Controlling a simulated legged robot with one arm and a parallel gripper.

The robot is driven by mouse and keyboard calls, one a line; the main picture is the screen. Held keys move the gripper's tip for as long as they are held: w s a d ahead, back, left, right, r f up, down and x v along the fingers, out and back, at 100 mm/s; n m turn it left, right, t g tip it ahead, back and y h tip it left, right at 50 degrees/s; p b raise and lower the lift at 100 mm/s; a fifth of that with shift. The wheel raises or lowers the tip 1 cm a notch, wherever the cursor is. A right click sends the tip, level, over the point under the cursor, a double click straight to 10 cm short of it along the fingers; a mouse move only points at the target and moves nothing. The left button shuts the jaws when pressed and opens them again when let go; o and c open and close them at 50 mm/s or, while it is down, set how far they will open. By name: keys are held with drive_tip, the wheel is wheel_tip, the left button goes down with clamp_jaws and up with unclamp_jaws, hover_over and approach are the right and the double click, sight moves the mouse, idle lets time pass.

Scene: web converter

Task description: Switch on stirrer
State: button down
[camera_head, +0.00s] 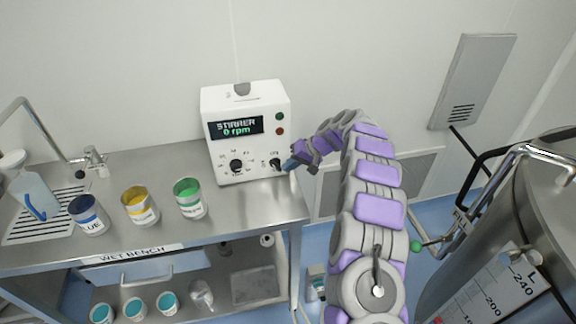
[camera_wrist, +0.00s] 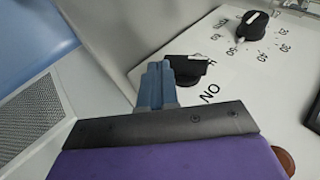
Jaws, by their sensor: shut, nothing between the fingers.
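The stirrer control box (camera_head: 246,128) is white and stands on the steel bench, its display reading "STIRRER 0 rpm". Its black ON/OFF switch knob (camera_head: 275,163) is at the lower right of the front, and the larger speed dial (camera_head: 237,166) is to its left. My gripper (camera_head: 289,164) is shut and empty, its tips right at the switch knob. In the wrist view the blue fingers (camera_wrist: 157,82) are together beside the switch knob (camera_wrist: 190,69) and partly overlap it; I cannot tell whether they touch it. The speed dial (camera_wrist: 252,25) shows at the upper right.
The wet bench (camera_head: 150,240) carries blue, yellow (camera_head: 140,206) and green (camera_head: 189,198) paint cans left of the box, with a sink and a wash bottle (camera_head: 35,194) farther left. A large steel vessel (camera_head: 520,230) stands at the right.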

drive_tip(key=shift+a+f, duration=0.15)
drive_tip(key=shift+f, duration=0.95)
idle(0.4)
drive_tip(key=shift+a, duration=0.1)
idle(0.6)
